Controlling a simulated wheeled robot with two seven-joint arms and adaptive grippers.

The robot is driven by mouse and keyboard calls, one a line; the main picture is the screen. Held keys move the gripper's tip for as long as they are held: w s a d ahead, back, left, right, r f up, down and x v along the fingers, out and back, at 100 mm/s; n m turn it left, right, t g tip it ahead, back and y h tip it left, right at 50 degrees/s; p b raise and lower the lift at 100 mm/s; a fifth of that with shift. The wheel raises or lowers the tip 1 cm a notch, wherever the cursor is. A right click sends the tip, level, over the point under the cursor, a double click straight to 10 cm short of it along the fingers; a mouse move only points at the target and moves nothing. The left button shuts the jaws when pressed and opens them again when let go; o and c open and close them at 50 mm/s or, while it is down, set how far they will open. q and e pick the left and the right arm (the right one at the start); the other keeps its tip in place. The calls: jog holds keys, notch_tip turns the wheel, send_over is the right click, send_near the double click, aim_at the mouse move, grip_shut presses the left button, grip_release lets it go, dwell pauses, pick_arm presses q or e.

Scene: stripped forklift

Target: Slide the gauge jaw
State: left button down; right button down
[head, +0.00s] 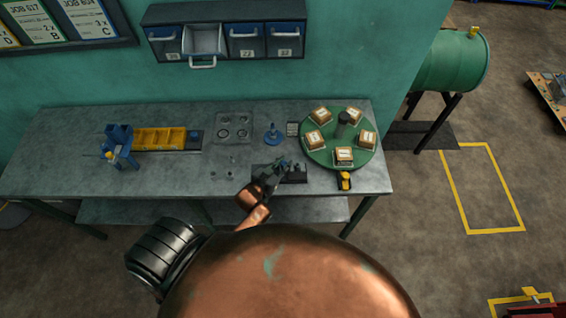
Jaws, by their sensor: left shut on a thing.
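The gauge (297,174) is a low dark block on the front part of the grey workbench, left of the green turntable. My left gripper (281,167) reaches over it from the front and is shut on a small part of it, which I take to be the gauge jaw. The fingers cover most of the jaw, so its exact position along the gauge cannot be told. My right gripper is not in view.
The green turntable (327,158) carries several boxed parts close to the right. A small yellow tool (345,181) lies at the bench front edge. A blue stand (272,135) is behind the gauge.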

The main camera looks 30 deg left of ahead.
pick_arm(q)
jog(key=shift+s, duration=0.1)
jog(key=s+a, duration=0.1)
jog(key=s+a+p, duration=0.1)
jog(key=a, duration=0.1)
jog(key=shift+a, duration=0.15)
jog(key=shift+a+f, duration=0.1)
jog(key=c, duration=2.1)
grip_release()
jog(key=shift+o, duration=0.6)
jog(key=shift+s+a, duration=0.1)
